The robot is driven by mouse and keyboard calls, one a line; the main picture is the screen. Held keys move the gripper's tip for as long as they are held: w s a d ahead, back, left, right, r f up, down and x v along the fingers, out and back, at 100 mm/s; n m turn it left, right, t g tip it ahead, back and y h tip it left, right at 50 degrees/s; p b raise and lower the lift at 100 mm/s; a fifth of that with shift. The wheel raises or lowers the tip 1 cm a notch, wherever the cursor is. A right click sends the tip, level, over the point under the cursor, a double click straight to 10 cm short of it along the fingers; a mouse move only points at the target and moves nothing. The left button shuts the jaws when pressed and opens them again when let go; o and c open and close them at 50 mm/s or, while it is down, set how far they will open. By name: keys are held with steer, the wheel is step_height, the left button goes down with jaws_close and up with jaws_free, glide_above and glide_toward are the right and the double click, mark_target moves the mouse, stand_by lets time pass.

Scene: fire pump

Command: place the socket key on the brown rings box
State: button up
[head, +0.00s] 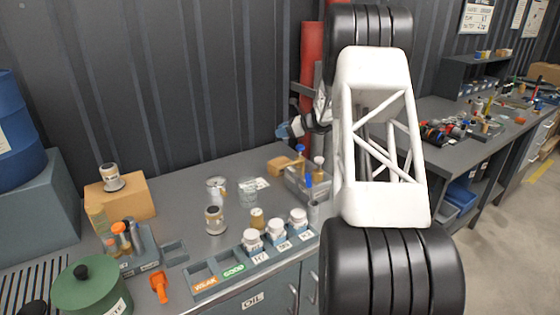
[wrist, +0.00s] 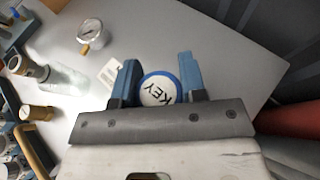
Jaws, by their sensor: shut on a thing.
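The socket key (wrist: 158,89) shows in the wrist view as a round white cap with a blue rim and the letters KEY. My gripper (wrist: 159,72) is shut on it, with a blue finger on each side. In the head view my gripper (head: 284,131) is above the back of the grey bench, and the key cannot be made out there. A brown box (head: 130,199) stands at the left of the bench with a small jar on top; its rings label cannot be read. The box is well to the left of my gripper.
A rack (head: 305,182) with upright tools is below my gripper. The back of the bench is mostly clear.

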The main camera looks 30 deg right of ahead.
glide_above(282, 159)
steer(key=shift+w+f, duration=0.1)
steer(key=shift+f, duration=2.95)
steer(key=shift+f, duration=1.9)
steer(key=shift+f, duration=0.15)
steer(key=o, duration=0.9)
steer(key=shift+o, duration=0.2)
steer(key=v, duration=1.2)
steer(key=shift+r, duration=0.25)
